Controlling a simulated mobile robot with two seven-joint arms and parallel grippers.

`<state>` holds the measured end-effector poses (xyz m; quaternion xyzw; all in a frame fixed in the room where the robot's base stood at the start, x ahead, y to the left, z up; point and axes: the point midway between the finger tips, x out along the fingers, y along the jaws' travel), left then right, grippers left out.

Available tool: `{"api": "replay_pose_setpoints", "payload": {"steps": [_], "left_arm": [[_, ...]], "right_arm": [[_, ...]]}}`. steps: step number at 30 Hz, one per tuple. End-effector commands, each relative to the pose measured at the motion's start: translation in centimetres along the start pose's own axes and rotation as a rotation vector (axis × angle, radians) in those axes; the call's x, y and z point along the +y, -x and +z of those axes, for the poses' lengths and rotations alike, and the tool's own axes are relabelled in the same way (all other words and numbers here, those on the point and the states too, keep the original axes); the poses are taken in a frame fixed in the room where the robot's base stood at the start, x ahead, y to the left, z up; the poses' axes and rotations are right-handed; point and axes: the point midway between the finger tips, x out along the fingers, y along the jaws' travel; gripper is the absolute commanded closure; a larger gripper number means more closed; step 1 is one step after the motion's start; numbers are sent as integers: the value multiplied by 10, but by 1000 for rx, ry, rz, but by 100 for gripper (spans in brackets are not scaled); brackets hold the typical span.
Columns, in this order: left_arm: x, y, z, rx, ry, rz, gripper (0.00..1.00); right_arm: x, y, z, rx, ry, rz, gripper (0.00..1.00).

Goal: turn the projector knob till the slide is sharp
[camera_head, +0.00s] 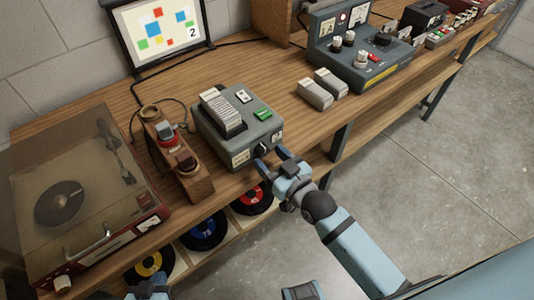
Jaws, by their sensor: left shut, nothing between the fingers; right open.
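The slide projector (207,130) is a grey box on the wooden bench, with a row of white slides (222,110) and a green button (263,114) on top. Its dark knob (262,150) is on the front face. My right gripper (270,158) is open with its fingertips at the knob, one on either side; I cannot tell whether they touch it. The screen (157,31) shows coloured squares and a "2" that look fairly crisp at this size. My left gripper (149,286) is shut and empty at the bottom edge, low in front of the bench.
A record player (75,200) and a wooden stand (178,157) are left of the projector. Two pale boxes (322,89) and a grey control panel (358,55) stand to its right. Records (203,229) sit on the lower shelf. The floor (440,155) at right is clear.

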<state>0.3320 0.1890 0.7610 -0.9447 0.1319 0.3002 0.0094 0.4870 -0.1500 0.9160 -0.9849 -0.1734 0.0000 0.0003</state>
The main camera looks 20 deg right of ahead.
Motion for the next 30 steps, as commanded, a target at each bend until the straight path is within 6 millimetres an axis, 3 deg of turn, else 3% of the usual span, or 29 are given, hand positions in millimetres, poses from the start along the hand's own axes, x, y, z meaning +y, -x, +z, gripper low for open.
{"api": "replay_pose_setpoints", "payload": {"steps": [5, 14, 21, 26, 30], "left_arm": [[-2, 0, 1, -2, -6, 0, 100], [-2, 0, 0, 1, -5, 0, 100], [0, 1, -3, 6, -2, 0, 100], [1, 4, -8, 7, -2, 0, 100], [2, 14, -22, 19, -13, -2, 100]], "right_arm": [[0, -15, 0, 0, 0, 0, 40], [0, -17, 0, 0, 0, 0, 40], [0, -17, 0, 0, 0, 0, 89], [0, -17, -2, -2, -26, 0, 89], [0, -17, -6, -4, -155, 0, 89]]}}
